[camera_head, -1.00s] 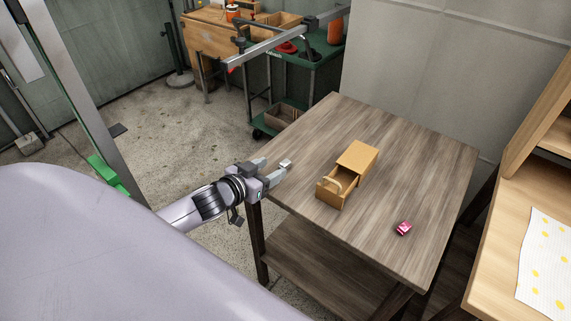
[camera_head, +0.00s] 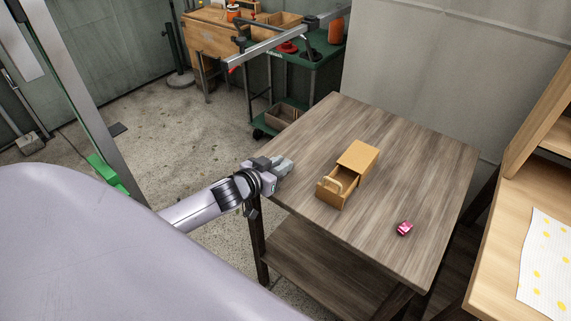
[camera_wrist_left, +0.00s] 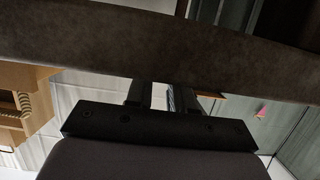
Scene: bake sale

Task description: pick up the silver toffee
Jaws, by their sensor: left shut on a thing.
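My left gripper (camera_head: 284,167) is at the left edge of the wooden table, low over its top. Its fingers are closed on the silver toffee. In the left wrist view a small strip of the silver toffee (camera_wrist_left: 171,98) shows between the two dark fingers. In the head view the fingers hide the toffee almost wholly. I cannot tell whether the toffee still touches the table. My right gripper is not in view.
On the table (camera_head: 420,165), a small wooden box (camera_head: 358,157) with an open drawer (camera_head: 332,196) stands right of my left gripper. A pink wrapped sweet (camera_head: 404,228) lies nearer the front right. The table's right part is clear. A wooden shelf unit (camera_head: 500,230) stands at the right.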

